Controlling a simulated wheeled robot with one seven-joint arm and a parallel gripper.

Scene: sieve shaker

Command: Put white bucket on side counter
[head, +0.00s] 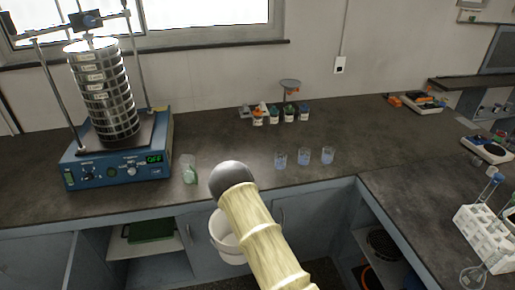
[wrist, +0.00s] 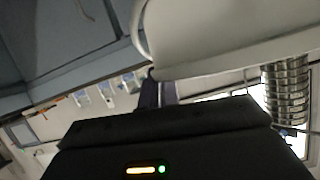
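The white bucket (head: 226,240) hangs in front of the main counter's lower cabinets in the head view, partly hidden behind my arm. In the wrist view the bucket (wrist: 215,35) is large and close at the top, its rim against the fingertips. My gripper (wrist: 158,90) shows there as dark narrow fingers close together at the bucket's rim; it appears shut on the rim. In the head view the gripper is hidden behind my arm. The side counter (head: 398,197) runs forward along the right, with a bare dark stretch at its near left part.
A sieve shaker (head: 118,160) stands at the left on the main counter (head: 225,145). Several small beakers (head: 304,157) stand near that counter's front edge. A white tube rack (head: 484,238) and a flask (head: 473,275) occupy the side counter's right part. Open shelves lie below.

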